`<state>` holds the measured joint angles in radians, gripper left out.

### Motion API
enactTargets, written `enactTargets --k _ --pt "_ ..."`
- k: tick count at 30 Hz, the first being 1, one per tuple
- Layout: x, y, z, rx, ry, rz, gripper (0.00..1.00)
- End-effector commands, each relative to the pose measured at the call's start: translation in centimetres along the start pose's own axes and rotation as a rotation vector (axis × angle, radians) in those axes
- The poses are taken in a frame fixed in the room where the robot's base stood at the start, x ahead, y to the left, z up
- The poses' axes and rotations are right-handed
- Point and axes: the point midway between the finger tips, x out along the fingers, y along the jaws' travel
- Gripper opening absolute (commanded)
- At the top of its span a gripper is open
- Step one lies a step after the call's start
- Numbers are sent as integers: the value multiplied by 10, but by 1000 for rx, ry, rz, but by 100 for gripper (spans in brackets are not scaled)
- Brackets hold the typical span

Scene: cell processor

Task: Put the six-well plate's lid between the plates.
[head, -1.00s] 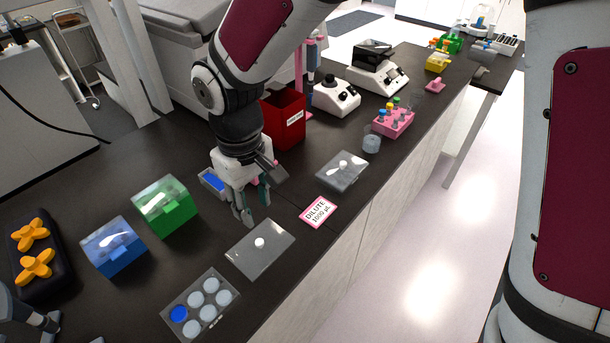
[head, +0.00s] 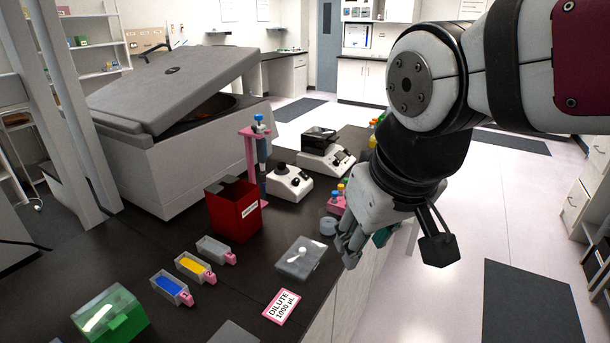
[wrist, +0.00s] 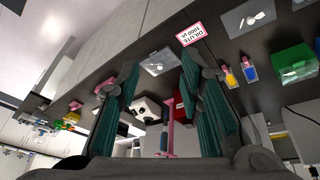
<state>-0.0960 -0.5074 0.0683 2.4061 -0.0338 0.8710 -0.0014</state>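The clear lid (head: 233,333) lies flat on the dark bench, cut off by the bottom edge of the head view. In the wrist view it shows with a white knob (wrist: 243,20) near the top. A second clear plate with a white knob on its cover (head: 300,262) sits beyond the pink DILUTE card; it also shows in the wrist view (wrist: 155,65). The open six-well plate is out of the head view now. My gripper (head: 363,252) is raised at the bench's right edge, right of the covered plate. In the wrist view its fingers (wrist: 160,75) are apart and empty.
The DILUTE card (head: 282,307) lies between the lid and the covered plate. Reagent troughs (head: 194,268), a red bin (head: 235,212), a green box (head: 112,318), a pipette stand (head: 252,165) and a white device (head: 289,184) crowd the bench. Open floor lies right.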

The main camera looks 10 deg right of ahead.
Motion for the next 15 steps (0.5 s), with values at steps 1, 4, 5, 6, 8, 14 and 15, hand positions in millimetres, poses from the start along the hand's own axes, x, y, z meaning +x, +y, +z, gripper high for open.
enactTargets --k 1,4,5,6,8,14,15 --pt "-9 9 10 43 29 6 34" --pt "-20 20 27 109 66 10 34" --pt "-22 23 31 124 75 10 34" --pt "-25 26 36 142 85 11 34" --pt "-28 28 41 161 98 11 34" --pt "-30 31 47 182 109 11 34" --pt "-30 31 47 182 109 11 34"
